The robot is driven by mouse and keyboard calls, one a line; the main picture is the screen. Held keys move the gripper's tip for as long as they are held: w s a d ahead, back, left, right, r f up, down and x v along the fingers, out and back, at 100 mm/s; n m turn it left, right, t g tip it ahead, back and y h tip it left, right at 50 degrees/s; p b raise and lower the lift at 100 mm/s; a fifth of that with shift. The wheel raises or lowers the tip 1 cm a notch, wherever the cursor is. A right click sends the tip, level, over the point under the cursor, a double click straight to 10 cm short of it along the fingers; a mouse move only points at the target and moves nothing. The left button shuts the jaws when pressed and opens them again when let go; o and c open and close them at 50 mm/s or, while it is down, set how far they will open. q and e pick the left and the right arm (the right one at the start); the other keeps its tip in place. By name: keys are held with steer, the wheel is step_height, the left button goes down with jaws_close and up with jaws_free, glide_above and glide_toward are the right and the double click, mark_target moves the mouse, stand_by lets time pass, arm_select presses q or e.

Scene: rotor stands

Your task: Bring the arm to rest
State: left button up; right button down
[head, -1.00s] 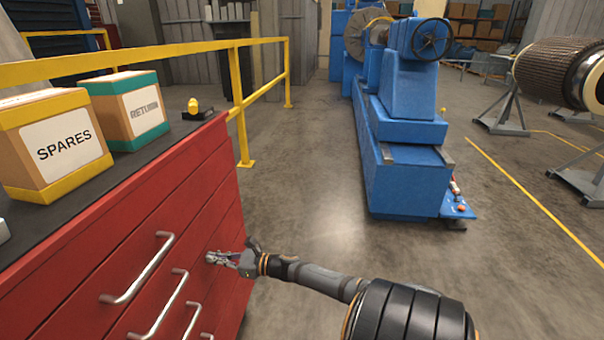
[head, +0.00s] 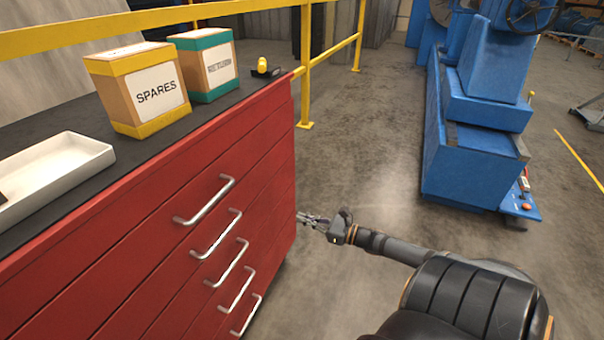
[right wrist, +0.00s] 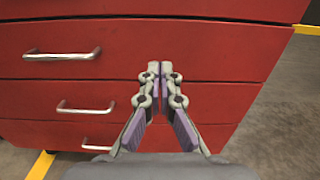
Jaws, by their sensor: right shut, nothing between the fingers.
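My right gripper (head: 304,217) is at the right end of the red drawer cabinet (head: 240,149), in front of its drawer faces. It is shut and empty. In the right wrist view my right gripper's fingertips (right wrist: 153,72) meet, with the red drawer fronts behind them; I cannot tell the exact distance to the cabinet. The drawers look closed. My left gripper is not in view.
On the cabinet top stand a SPARES box (head: 136,88), a RETURN box (head: 204,64), a white tray (head: 50,172) and a small yellow-and-black item (head: 264,68). A yellow railing (head: 306,70) runs behind. A blue machine (head: 470,160) stands right; the floor between is clear.

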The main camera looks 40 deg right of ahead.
steer(key=s+d+f+m+g+h, duration=0.2)
steer(key=s+f+m+h, duration=0.2)
steer(key=f+m, duration=0.65)
steer(key=s+d+f+m+g+h, duration=0.2)
steer(key=s+f+m+h, duration=0.25)
steer(key=f+m, duration=0.6)
steer(key=s+a+f+m+g, duration=0.3)
steer(key=s+f+m, duration=0.25)
steer(key=f, duration=0.25)
steer(key=s+a+f+m+g, duration=0.3)
steer(key=s+a+f+m, duration=0.15)
steer(key=s+f, duration=0.3)
steer(key=s+a+f+m+g, duration=0.5)
steer(key=s+a+f+m, duration=0.35)
steer(key=s+a, duration=0.3)
arm_select(q)
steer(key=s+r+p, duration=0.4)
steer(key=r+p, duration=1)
steer(key=p, duration=0.1)
steer(key=shift+p, duration=0.3)
arm_select(e)
steer(key=s+r, duration=0.2)
steer(key=r, duration=0.5)
steer(key=s+r, duration=0.2)
steer(key=r, duration=0.5)
steer(key=shift+s+d+r+m+y, duration=0.3)
steer(key=shift+s+r+m+y, duration=0.05)
steer(key=shift+s, duration=0.05)
